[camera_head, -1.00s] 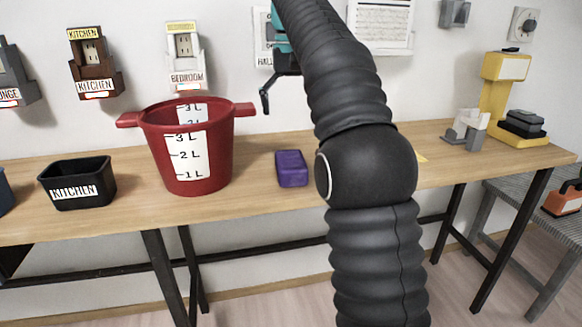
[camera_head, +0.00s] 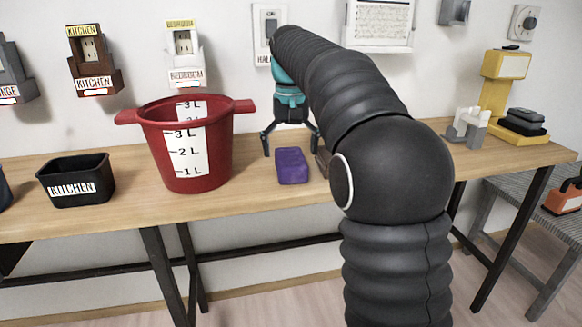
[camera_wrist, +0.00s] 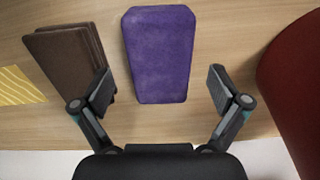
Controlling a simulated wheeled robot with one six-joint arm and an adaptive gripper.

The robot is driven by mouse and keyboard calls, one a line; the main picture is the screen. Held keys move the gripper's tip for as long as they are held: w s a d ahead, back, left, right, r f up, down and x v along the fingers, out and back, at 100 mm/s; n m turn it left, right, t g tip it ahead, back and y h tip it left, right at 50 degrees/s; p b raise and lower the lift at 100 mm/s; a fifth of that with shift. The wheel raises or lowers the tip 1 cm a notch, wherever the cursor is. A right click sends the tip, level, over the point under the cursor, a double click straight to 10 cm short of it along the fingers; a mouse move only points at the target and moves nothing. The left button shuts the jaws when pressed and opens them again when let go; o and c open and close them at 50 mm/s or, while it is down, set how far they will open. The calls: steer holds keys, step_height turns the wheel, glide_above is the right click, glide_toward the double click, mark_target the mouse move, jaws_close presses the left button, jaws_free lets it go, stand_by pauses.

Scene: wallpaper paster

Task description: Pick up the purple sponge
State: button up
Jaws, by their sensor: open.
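The purple sponge (camera_head: 292,166) lies flat on the wooden table, just right of the red bucket. It also shows in the wrist view (camera_wrist: 160,55), at the top middle. My gripper (camera_head: 292,147) is above the table at the sponge, fingers pointing down. In the wrist view my gripper (camera_wrist: 160,92) is open and empty. Its two fingertips are spread to either side of the sponge's lower part, and whether they are level with it or above it I cannot tell.
The red bucket (camera_head: 217,160) stands close to the sponge. A brown stack (camera_wrist: 62,62) lies beside the sponge in the wrist view, with a yellow striped piece (camera_wrist: 15,87) farther left. A black KITCHEN bin (camera_head: 97,172) stands at the left of the table (camera_head: 240,196).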

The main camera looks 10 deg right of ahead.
steer(key=shift+f, duration=1.45)
steer(key=shift+c, duration=0.3)
steer(key=c, duration=1.1)
steer(key=shift+r, duration=0.6)
steer(key=r, duration=0.3)
steer(key=shift+s+d+r, duration=0.3)
steer(key=shift+d, duration=0.05)
steer(key=s+d+r, duration=0.6)
steer(key=s+d, duration=0.1)
steer(key=shift+s+d+r+p, duration=0.15)
steer(key=shift+s+d+p, duration=0.1)
steer(key=shift+s+p, duration=0.1)
